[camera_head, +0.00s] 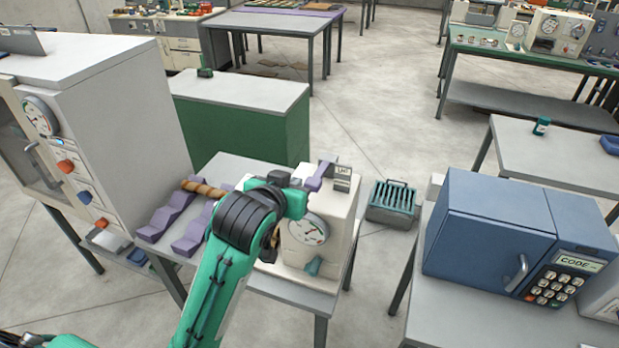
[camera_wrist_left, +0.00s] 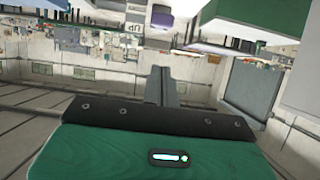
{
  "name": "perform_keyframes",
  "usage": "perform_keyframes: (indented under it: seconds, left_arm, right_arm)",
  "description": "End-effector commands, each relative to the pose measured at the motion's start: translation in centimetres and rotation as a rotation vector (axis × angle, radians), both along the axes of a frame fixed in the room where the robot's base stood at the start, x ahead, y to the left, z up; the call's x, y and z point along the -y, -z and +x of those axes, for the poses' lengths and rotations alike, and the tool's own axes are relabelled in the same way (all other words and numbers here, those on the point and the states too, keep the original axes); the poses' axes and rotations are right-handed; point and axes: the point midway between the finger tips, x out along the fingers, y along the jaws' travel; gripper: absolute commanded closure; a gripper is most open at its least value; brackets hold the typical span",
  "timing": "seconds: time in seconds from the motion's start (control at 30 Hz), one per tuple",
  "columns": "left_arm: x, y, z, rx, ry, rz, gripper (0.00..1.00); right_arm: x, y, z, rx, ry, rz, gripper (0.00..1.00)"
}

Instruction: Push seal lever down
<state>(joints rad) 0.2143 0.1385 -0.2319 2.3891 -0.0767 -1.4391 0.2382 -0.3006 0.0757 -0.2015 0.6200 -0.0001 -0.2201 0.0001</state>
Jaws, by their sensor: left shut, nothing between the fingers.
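The cream spiral winder (camera_head: 346,215) stands on a small grey table, with a round gauge (camera_head: 309,229) and a teal knob (camera_head: 313,266) on its front. A purple lever (camera_head: 321,175), which looks like the seal lever, slants upward on top of it. My left gripper (camera_head: 303,184) is at the machine's top, just left of the lever; I cannot tell whether they touch. In the left wrist view its fingers (camera_wrist_left: 161,86) are together and empty. My left arm hides part of the machine's left side. My right gripper is not in view.
Purple wavy racks (camera_head: 163,218) and a brown roll (camera_head: 203,189) lie left of the winder. A tall grey cabinet (camera_head: 125,120) stands at left. A blue box with a keypad (camera_head: 500,225) is at right. A slotted grey-green bin (camera_head: 391,202) sits between the tables.

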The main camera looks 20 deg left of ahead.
Motion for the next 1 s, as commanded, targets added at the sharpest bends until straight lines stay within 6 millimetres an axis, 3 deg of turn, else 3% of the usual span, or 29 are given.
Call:
perform_keyframes:
  seconds: [0.2,0.63,1.0]
  left_arm:
    - [0.2,-1.8,0.7,0.041,-0.002,-0.006,1.0]
    - [0.2,-1.6,1.3,0.038,-0.003,-0.006,1.0]
    - [0.3,0.3,6.7,0.038,-0.002,-0.005,1.0]
  right_arm:
    - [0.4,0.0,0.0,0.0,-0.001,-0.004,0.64]
    - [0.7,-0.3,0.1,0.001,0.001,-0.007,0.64]
    - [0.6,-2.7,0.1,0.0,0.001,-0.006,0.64]
